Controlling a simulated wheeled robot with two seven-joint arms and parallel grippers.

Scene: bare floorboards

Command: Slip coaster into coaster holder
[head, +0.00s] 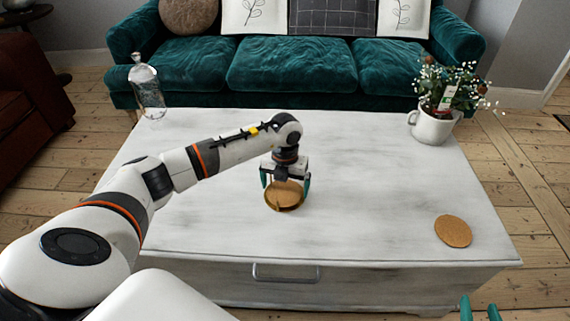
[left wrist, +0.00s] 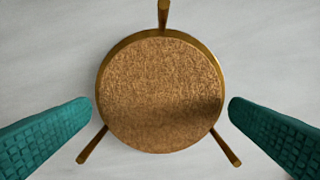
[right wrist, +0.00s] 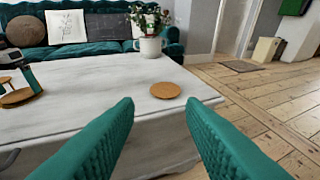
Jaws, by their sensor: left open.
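A brass coaster holder (head: 272,203) with several outward posts stands near the middle of the white table. A round cork coaster (left wrist: 160,92) lies in it, slightly off centre in the left wrist view, with the gold rim showing at the upper left. My left gripper (head: 286,184) is open above the holder, with its teal fingers on both sides of the coaster and apart from it. Another cork coaster (head: 453,231) lies flat on the table at the right; it also shows in the right wrist view (right wrist: 165,90). My right gripper (right wrist: 160,125) is open and empty, in front of the table's edge.
A white pot with flowers (head: 433,122) stands at the table's back right. A glass bottle (head: 147,88) stands at the back left. The white table (head: 370,190) is clear between holder and right coaster. A teal sofa (head: 290,70) is behind.

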